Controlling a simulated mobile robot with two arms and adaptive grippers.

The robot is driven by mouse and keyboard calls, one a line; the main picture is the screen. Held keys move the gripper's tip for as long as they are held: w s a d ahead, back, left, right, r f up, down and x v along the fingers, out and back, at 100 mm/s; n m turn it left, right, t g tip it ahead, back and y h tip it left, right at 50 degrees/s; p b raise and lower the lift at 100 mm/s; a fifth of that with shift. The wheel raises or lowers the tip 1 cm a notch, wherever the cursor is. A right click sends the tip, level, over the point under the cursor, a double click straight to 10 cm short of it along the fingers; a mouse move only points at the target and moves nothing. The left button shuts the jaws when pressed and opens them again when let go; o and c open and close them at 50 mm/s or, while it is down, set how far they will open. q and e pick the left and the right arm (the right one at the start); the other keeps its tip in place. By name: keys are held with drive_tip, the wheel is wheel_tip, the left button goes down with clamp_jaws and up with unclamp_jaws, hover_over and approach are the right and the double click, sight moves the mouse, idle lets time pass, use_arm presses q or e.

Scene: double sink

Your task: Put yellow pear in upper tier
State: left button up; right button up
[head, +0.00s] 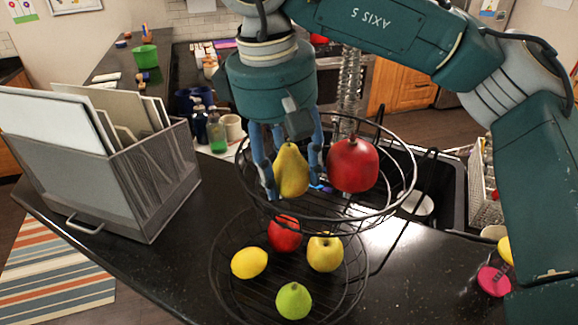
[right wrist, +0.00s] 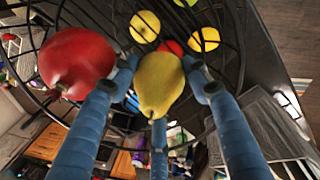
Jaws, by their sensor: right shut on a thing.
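The yellow pear (head: 291,171) is between the blue fingers of my right gripper (head: 292,165), which is shut on it. In the right wrist view the pear (right wrist: 160,84) sits among the blue fingers of the gripper (right wrist: 160,95). The pear is at the upper tier (head: 408,196) of a black wire basket stand, inside its rim as seen from the head; I cannot tell whether it touches the tier's floor. A red pomegranate (head: 353,164) lies in the upper tier, right of the pear. My left gripper is not in view.
A grey mesh file holder (head: 150,190) stands left. A sink (head: 440,185) lies behind the stand at right.

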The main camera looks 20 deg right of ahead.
sight(279, 177)
drive_tip(key=shift+s+f, duration=0.1)
drive_tip(key=shift+s, duration=0.1)
drive_tip(key=o, duration=1.2)
drive_tip(key=shift+c, duration=0.2)
drive_tip(key=shift+o, duration=0.3)
drive_tip(key=shift+w, duration=0.15)
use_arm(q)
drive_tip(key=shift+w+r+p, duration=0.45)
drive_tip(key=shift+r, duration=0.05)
use_arm(e)
wheel_tip(279, 177, up, 12)
drive_tip(key=s+a, duration=0.1)
drive_tip(key=a, duration=0.1)
